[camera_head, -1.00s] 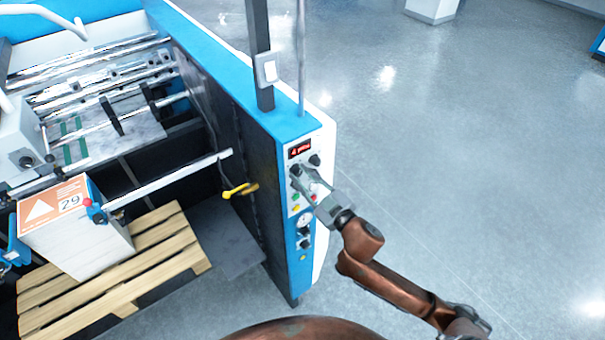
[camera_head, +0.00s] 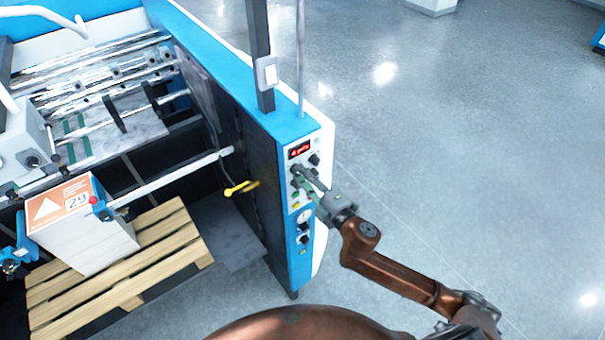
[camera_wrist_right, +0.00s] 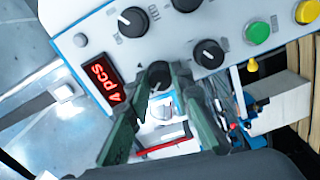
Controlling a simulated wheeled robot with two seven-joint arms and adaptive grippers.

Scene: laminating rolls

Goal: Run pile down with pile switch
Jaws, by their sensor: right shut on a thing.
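The control panel (camera_head: 302,190) is on the blue and white end of the machine. My right gripper (camera_head: 299,173) reaches it from the lower right. In the wrist view, the green fingers of my right gripper (camera_wrist_right: 168,82) are closed around a black knob (camera_wrist_right: 160,74), below the red display (camera_wrist_right: 105,82) reading "4 pcs". The knob's lettering is hidden. The pile (camera_head: 80,240), a white stack with an orange and white top marked 29, stands on a wooden pallet (camera_head: 178,248) at the left. My left gripper is not in view.
Other black knobs (camera_wrist_right: 208,53), a green button (camera_wrist_right: 257,33) and a yellow button (camera_wrist_right: 307,12) are close beside the fingers. A yellow handle (camera_head: 238,189) sticks out of the machine's inner side.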

